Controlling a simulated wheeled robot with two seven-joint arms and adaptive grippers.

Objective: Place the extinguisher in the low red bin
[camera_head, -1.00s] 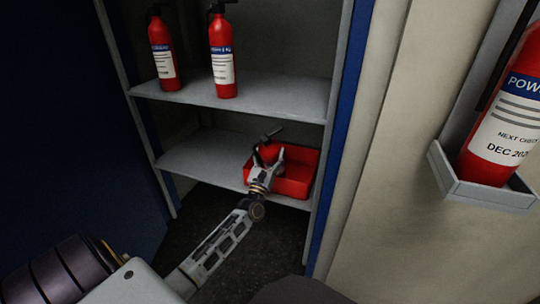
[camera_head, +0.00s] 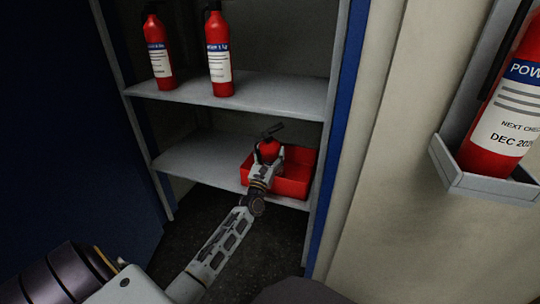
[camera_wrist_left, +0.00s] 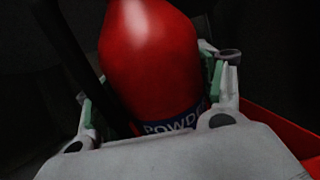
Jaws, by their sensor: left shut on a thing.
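My left gripper (camera_head: 264,168) reaches into the lower shelf and is shut on a red fire extinguisher (camera_head: 269,150) with a black handle. The extinguisher stands roughly upright at the left part of the low red bin (camera_head: 293,187). The gripper hides its lower body, so I cannot tell whether it touches the bin floor. In the left wrist view the extinguisher (camera_wrist_left: 150,55) fills the space between the fingers (camera_wrist_left: 158,100), its label partly showing. The bin's red wall (camera_wrist_left: 285,140) shows at the right there. My right gripper is not in view.
Two extinguishers (camera_head: 158,55) (camera_head: 218,58) stand on the upper shelf (camera_head: 270,95). Another extinguisher (camera_head: 500,125) sits in a grey wall holder (camera_head: 485,186) at the right. The lower shelf (camera_head: 190,158) is clear left of the bin. Cabinet side posts flank the shelves.

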